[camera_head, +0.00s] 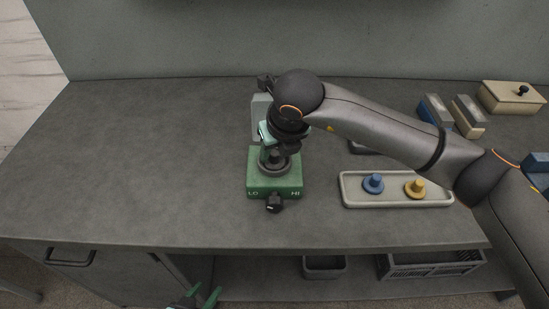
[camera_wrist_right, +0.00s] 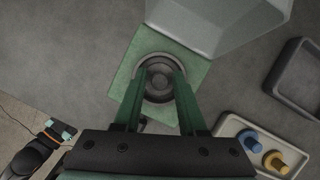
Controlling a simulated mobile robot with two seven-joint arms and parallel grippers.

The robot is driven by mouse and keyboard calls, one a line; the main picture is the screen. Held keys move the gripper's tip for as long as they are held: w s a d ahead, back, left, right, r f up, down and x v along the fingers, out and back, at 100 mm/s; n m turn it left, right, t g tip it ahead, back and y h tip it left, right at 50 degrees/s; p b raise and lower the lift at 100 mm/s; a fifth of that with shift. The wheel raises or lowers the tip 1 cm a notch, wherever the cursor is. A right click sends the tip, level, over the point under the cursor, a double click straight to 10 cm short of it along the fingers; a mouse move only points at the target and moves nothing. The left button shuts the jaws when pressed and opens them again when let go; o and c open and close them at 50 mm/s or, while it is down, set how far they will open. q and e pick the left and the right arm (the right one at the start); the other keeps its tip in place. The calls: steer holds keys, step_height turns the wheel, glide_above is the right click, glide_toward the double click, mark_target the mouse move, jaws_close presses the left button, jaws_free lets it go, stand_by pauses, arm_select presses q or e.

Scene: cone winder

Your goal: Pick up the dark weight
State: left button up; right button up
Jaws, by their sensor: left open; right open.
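The dark weight (camera_head: 276,157) sits in a round dark dish on top of the green winder base (camera_head: 260,187), which is marked LO and HI. In the right wrist view the weight (camera_wrist_right: 160,77) shows as concentric dark rings between my green fingers. My right gripper (camera_wrist_right: 158,92) is open, pointing down over the weight, one finger to each side. I cannot tell whether the fingers touch it. In the head view the right arm hides part of the winder. My left gripper (camera_head: 203,297) is open and empty, low in front of the bench; it also shows in the wrist view (camera_wrist_right: 62,130).
A pale tray (camera_head: 389,203) right of the winder holds a blue weight (camera_head: 373,183) and a yellow weight (camera_head: 415,188). A black knob (camera_head: 274,204) projects from the base front. Boxes and a lidded tan box (camera_head: 512,99) stand at the back right. The bench's left side is clear.

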jaws_close()
steer(key=shift+r, duration=0.1)
stand_by(0.4)
